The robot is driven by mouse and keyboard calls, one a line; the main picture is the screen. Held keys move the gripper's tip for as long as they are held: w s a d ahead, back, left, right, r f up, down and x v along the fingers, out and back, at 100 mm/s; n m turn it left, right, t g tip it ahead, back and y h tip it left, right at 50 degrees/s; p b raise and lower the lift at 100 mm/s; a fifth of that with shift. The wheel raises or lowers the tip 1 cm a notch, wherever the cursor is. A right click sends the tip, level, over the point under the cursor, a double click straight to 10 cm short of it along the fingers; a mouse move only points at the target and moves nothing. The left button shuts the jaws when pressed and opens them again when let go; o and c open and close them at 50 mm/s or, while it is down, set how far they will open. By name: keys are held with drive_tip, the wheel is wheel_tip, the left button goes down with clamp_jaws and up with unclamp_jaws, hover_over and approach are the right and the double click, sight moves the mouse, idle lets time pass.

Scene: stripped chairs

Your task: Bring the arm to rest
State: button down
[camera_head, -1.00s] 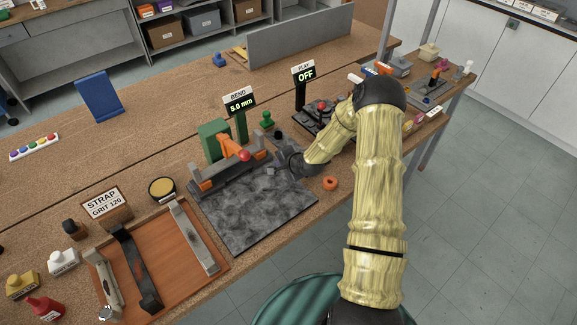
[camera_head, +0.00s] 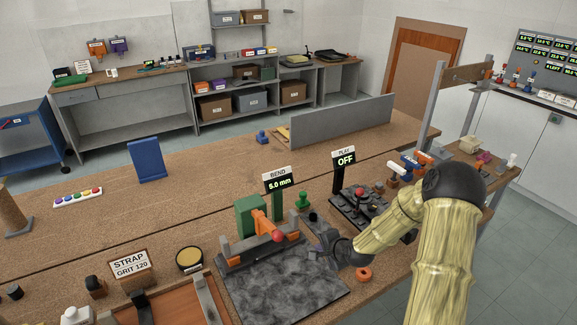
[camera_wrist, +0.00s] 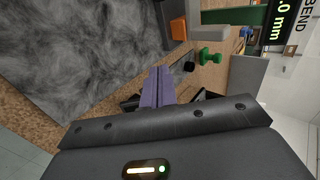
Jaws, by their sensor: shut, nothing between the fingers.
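My arm, clad in pale yellow bamboo-like sleeves, reaches in from the lower right of the head view. My gripper (camera_head: 318,232) hangs low at the far right corner of the dark grey mottled slab (camera_head: 280,290), beside the orange-levered bending fixture. In the wrist view its purple-grey fingers (camera_wrist: 158,84) are together with nothing between them. I cannot tell whether the fingertips touch anything. The same slab (camera_wrist: 80,50) fills the upper left of the wrist view.
The bend fixture (camera_head: 243,255) with a "5.0 mm" display stands left of my gripper. The "OFF" play fixture (camera_head: 357,205) is behind it. An orange ring (camera_head: 363,274) lies close to the wrist. A green knobbed piece (camera_head: 303,200) stands nearby. The bench's left middle is fairly clear.

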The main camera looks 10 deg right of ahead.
drive_tip(key=s+a+r+n+g+h, duration=0.1)
drive_tip(key=s+r+n+g, duration=0.2)
drive_tip(key=s, duration=0.9)
drive_tip(key=s+a+r+n+g+h, duration=0.2)
drive_tip(key=s+r+n+g, duration=0.1)
drive_tip(key=s+r+n, duration=0.7)
drive_tip(key=s+r, duration=0.3)
drive_tip(key=shift+s+a+n+h, duration=0.2)
drive_tip(key=shift+a+n+h, duration=0.1)
